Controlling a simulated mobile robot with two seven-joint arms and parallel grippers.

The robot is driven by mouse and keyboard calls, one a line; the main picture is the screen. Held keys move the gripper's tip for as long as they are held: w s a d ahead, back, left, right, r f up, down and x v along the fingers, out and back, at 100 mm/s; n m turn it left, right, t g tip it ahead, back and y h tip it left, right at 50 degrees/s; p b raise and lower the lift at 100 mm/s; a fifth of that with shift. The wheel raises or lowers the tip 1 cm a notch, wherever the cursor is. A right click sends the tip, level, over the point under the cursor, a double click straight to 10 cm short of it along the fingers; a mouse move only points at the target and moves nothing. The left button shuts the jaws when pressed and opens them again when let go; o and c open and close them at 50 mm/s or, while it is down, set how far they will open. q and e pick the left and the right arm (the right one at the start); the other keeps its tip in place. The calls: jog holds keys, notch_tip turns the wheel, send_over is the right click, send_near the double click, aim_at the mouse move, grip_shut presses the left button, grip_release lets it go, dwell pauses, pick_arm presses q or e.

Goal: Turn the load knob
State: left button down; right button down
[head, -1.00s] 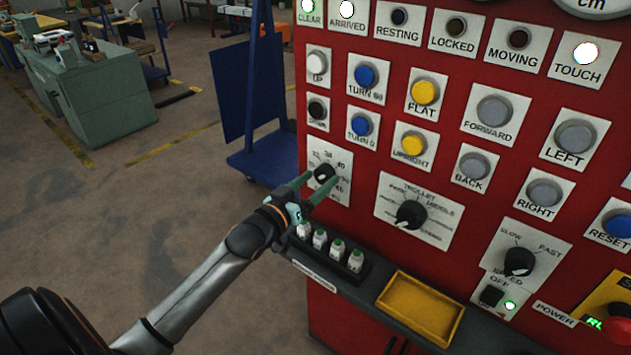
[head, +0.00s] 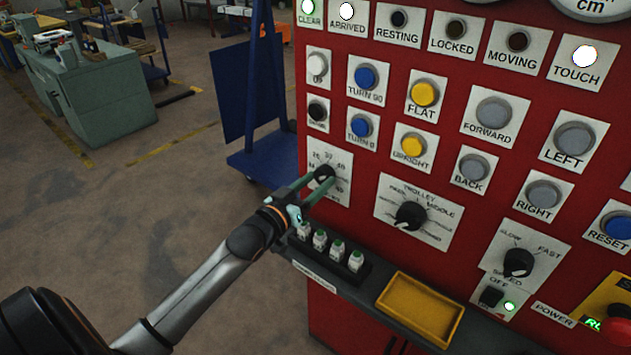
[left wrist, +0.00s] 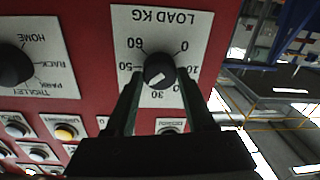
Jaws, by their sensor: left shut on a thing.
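The black load knob (head: 325,173) sits on a white dial plate (head: 342,190) at the left edge of the red panel. In the left wrist view the knob (left wrist: 160,70) is on the LOAD KG plate (left wrist: 190,40), which appears upside down. Its white mark points down and left in that picture, roughly between 30 and 50. My left gripper (head: 324,179) is shut on the knob, one finger on each side; the fingers (left wrist: 160,76) also show in the left wrist view. They hide part of the dial scale. My right gripper is not in view.
The trolley knob (head: 411,214) is to the right on the same panel, with several push buttons above. Below are a ledge with small white-and-green items (head: 320,240) and a yellow tray (head: 420,307). A blue cart (head: 255,100) stands behind, left of the panel.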

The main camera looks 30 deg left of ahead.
pick_arm(q)
jog(key=m+p, duration=0.1)
jog(key=m, duration=0.1)
jog(key=shift+m, duration=0.3)
jog(key=shift+m+p, duration=0.45)
jog(key=shift+m, duration=0.75)
jog(key=shift+c, duration=1.3)
grip_release()
jog(key=s, duration=1.2)
jog(key=shift+s+a+f+b, duration=0.15)
jog(key=shift+s+a+b, duration=0.1)
jog(key=shift+b, duration=0.1)
